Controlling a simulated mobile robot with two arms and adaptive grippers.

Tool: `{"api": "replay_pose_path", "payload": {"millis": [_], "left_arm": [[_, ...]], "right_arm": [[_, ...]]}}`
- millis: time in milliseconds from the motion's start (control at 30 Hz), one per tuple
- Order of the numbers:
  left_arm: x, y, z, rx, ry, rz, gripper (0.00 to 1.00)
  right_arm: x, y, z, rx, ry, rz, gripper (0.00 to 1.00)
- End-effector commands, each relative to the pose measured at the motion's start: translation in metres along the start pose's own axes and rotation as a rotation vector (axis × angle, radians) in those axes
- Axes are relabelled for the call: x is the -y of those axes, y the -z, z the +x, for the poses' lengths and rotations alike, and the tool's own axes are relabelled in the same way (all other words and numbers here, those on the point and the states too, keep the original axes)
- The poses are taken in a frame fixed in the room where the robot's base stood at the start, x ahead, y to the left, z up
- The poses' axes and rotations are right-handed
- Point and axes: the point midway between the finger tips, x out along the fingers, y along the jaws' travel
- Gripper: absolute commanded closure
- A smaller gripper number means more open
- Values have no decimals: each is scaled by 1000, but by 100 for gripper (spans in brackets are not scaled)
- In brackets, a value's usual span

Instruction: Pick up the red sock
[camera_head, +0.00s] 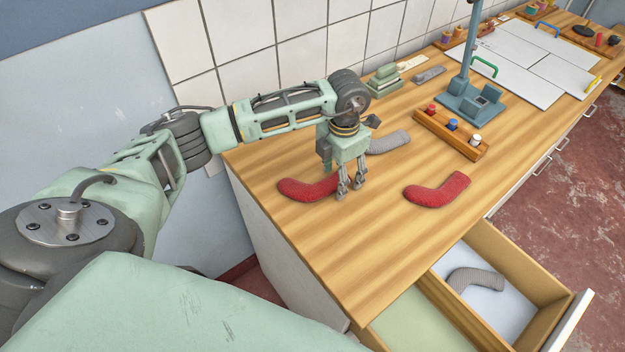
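A red sock (302,190) lies on the wooden countertop near its left end. A second red sock (437,191) lies further right, bent, with clear wood around it. My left gripper (351,187) points down at the right end of the first red sock. Its two fingers are apart, with nothing visible between them. The near finger overlaps the sock's end in the picture; I cannot tell whether it touches. My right gripper is not in view.
A grey sock (388,142) lies behind my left gripper. Another grey sock (474,279) lies in the open drawer (541,291) at the front. A wooden rack (449,136) with spools and a blue stand (470,101) are further back. The front counter is clear.

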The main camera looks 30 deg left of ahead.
Motion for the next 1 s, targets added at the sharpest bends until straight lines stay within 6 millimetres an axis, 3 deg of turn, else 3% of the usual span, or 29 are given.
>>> {"api": "replay_pose_path", "payload": {"millis": [167, 533, 1000], "left_arm": [[0, 0, 0, 1, 0, 0, 45], [0, 0, 0, 1, 0, 0, 77], [0, -2, -11, 4, 0, -1, 77]], "right_arm": [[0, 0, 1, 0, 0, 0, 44], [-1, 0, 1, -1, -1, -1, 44], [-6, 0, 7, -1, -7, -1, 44]]}}
